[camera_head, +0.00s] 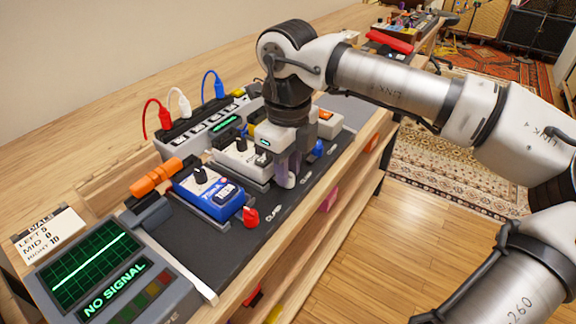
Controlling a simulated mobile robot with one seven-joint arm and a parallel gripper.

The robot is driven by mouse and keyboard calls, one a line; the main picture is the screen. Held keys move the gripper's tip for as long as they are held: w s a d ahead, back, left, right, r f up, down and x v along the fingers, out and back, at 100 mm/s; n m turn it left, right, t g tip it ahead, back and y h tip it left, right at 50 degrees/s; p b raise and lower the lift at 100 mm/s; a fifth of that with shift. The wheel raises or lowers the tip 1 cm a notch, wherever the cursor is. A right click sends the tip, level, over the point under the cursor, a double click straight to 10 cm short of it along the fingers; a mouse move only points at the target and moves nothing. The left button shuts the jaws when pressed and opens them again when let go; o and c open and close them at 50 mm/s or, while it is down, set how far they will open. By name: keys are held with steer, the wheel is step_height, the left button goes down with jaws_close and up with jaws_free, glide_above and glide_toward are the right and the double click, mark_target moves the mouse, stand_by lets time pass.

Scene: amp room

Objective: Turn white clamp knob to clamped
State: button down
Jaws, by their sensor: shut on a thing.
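My gripper (287,180) points down at the front edge of the dark pedalboard, in front of the white pedal (240,157). Its jaws are shut on the white clamp knob (291,181), which is mostly hidden between the fingers. I cannot tell from this view which way the knob is turned. A red clamp knob (251,217) stands to the left, in front of the blue pedal (210,193). A blue clamp knob (318,148) is to the right, close to the gripper.
A green screen reading "NO SIGNAL" (102,279) stands at the left front. Red, white and blue cables (180,103) plug into a box behind the pedals. An orange-handled tool (156,177) lies behind the screen. The wooden floor (420,240) at right is clear.

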steer(key=c, duration=1.5)
jaws_free()
step_height(320, 180, up, 14)
steer(key=shift+f+p, duration=0.1)
steer(key=shift+p, duration=0.55)
